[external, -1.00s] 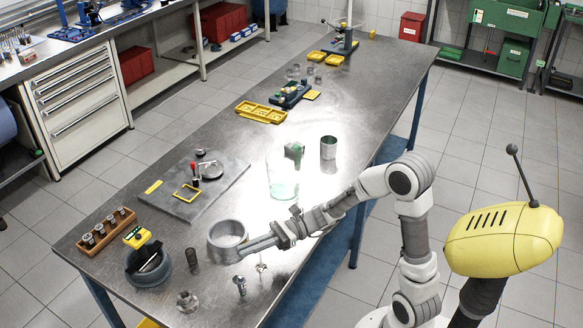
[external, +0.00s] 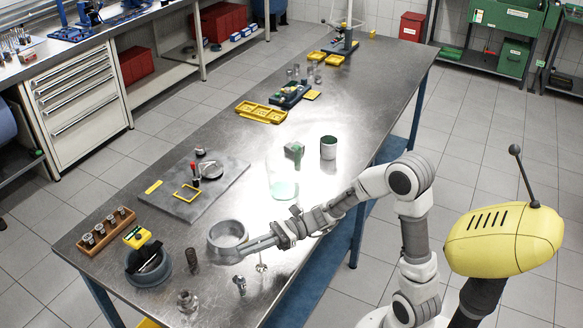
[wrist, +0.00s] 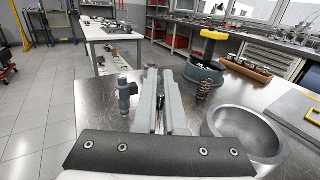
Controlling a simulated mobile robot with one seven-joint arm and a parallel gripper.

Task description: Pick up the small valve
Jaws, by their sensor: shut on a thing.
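The small valve (external: 262,267) is a thin metal piece hanging upright below my gripper in the external view, its wider end down. My gripper (external: 250,246) is shut on it, low over the front part of the steel table, beside the grey ring-shaped bowl. In the wrist view my gripper (wrist: 163,85) shows two long grey fingers close together, with a thin metal stem (wrist: 160,122) between them. The rest of the valve is hidden there. I cannot tell whether its lower end touches the table.
A grey bowl (external: 227,233) stands right beside my fingers. An upright metal part (external: 240,286), a spring (external: 192,260) and a flanged part (external: 187,300) stand nearby. A dark round pot (external: 148,268) and a piston rack (external: 106,229) are farther left. The steel table's right side is mostly clear.

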